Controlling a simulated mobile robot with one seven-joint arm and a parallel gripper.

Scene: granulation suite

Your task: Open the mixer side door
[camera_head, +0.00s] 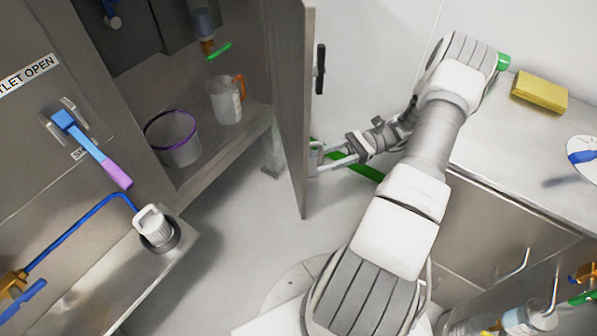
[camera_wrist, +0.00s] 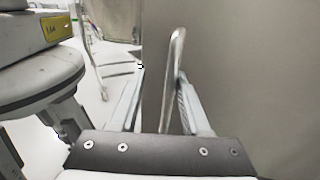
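The mixer side door (camera_head: 291,90) stands swung open, seen nearly edge-on in the head view, with the cabinet interior exposed on its left. In the wrist view its flat grey face (camera_wrist: 240,70) fills the right side. My gripper (camera_head: 322,157) is at the door's outer face, near its lower edge. In the wrist view a metal bar handle (camera_wrist: 175,60) stands between the fingers of my gripper (camera_wrist: 161,78), close to the right finger. A gap shows between the left finger and the bar. The fingers are apart.
A purple-rimmed bucket (camera_head: 178,145) and a jug (camera_head: 226,100) stand inside the cabinet. A counter (camera_head: 500,150) with a yellow block (camera_head: 540,91) lies right of my arm. Floor left of the door is clear.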

